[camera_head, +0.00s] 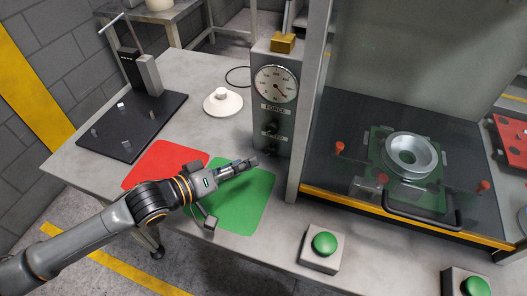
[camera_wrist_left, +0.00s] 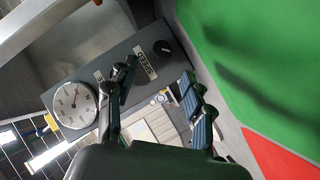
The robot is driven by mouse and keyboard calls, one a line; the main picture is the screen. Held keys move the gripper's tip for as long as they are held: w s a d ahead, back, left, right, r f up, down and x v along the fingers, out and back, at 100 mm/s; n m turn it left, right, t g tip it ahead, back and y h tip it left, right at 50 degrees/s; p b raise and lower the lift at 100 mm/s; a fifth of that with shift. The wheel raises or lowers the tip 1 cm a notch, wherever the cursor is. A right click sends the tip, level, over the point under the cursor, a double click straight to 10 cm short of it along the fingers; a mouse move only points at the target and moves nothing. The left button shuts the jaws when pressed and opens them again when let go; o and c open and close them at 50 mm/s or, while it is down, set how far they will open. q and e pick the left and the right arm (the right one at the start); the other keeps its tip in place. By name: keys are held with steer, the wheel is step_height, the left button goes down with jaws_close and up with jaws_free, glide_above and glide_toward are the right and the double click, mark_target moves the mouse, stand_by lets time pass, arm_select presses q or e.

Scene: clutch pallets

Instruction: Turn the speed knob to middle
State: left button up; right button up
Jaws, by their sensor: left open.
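The speed knob (camera_wrist_left: 163,48) is a small black round knob on the grey control box (camera_wrist_left: 120,65), beside the SPEED label in the left wrist view. In the head view the lower dark knob (camera_head: 268,149) sits on the box's front, partly hard to make out. My left gripper (camera_head: 248,163) is open and empty, over the green mat just in front of the box's lower part. In the left wrist view its two fingers (camera_wrist_left: 158,88) are apart, and the speed knob shows beyond them, not between the pads. My right gripper is not in view.
A dial gauge (camera_head: 275,84) is on the box above the knobs. A white round-based object (camera_head: 222,101) stands to its left. Red mat (camera_head: 164,163) and green mat (camera_head: 240,197) lie on the table. A press enclosure post (camera_head: 308,110) rises right of the box. A green button (camera_head: 324,243) is at front.

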mark_target(269, 153)
arm_select(q)
steer(key=x, duration=0.7)
steer(key=shift+w, duration=0.15)
steer(key=shift+w+d+f, duration=0.2)
steer(key=shift+d, duration=0.05)
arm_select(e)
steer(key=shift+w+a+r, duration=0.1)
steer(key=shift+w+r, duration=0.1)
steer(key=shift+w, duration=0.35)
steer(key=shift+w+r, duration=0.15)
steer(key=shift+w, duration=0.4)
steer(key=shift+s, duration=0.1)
